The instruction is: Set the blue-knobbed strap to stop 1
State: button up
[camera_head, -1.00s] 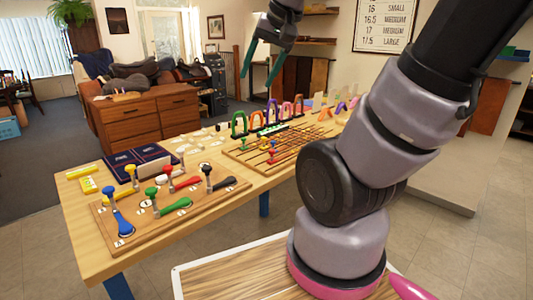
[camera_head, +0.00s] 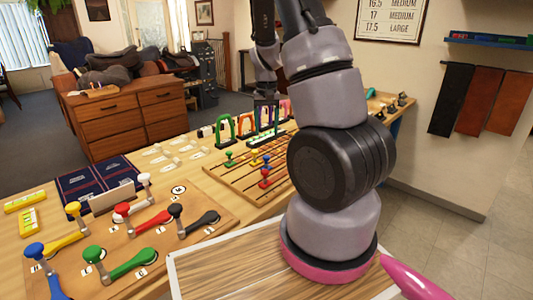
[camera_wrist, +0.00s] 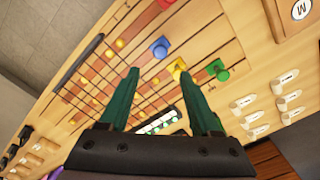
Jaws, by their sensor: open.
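The wooden strap board (camera_head: 222,177) lies on the bench with knobs on its parallel strips. The blue-knobbed strap shows its blue knob (camera_wrist: 160,48) in the wrist view, just beyond my fingertips. The blue knob also shows in the head view (camera_head: 267,158), close to the red knob (camera_head: 265,172) and yellow knob (camera_head: 254,153). A green knob (camera_head: 230,156) sits to the left. My gripper (camera_wrist: 158,74) is open and empty above the board, its two green fingers apart. In the head view my gripper (camera_head: 265,112) is small and partly hidden. The stop markings are too small to read.
Coloured arches (camera_head: 224,125) stand along the back of the strap board. A board of coloured levers (camera_head: 155,240) lies at the front left. White tags (camera_head: 172,157) lie on the bench between the boards and a blue folder (camera_head: 88,180).

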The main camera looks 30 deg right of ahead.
aim_at(267, 156)
notch_tip(267, 156, down, 10)
jog(key=shift+s+a+r, duration=0.1)
jog(key=shift+s+r, duration=0.05)
dwell(0.3)
grip_shut()
dwell(1.3)
